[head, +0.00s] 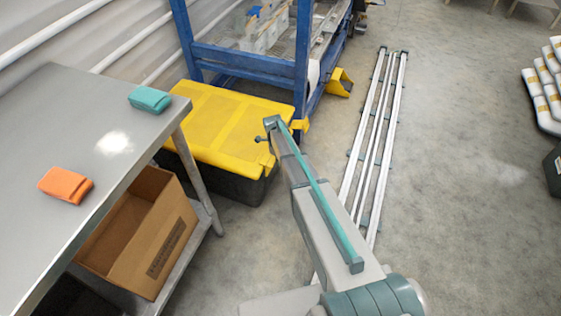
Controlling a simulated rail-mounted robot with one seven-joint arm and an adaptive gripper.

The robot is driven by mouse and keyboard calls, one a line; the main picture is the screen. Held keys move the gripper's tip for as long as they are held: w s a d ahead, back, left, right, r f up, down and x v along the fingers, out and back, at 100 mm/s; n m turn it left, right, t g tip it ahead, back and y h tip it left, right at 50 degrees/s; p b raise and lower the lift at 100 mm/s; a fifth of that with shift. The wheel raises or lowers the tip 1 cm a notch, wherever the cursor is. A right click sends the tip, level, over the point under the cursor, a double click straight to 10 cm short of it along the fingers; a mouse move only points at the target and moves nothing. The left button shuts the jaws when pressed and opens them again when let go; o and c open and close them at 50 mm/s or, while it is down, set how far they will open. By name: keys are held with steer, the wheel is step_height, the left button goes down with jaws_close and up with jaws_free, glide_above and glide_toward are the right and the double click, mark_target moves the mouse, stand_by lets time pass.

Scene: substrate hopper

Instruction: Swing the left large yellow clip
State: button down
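I cannot make out a left clip on the bin. My arm reaches up from the bottom right, and its end with my gripper (268,130) shows over the bin's right end. The fingers are too small and overlapped to tell whether they are open or touching anything.
A steel table (75,120) at left holds a teal cloth (150,99) and an orange cloth (65,185). A cardboard box (140,235) sits on its lower shelf. The blue rack (245,60) stands behind the bin. White floor rails (375,140) run at right, with open floor beyond.

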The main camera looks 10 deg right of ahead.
steer(key=shift+s+d, duration=0.1)
steer(key=s+d, duration=0.2)
steer(key=d, duration=0.1)
step_height(320, 180, up, 10)
steer(key=w+a, duration=0.1)
steer(key=a, duration=0.1)
steer(key=shift+w+a+f+b, duration=0.25)
steer(key=shift+w+a+b, duration=0.05)
steer(key=shift+w+b, duration=0.1)
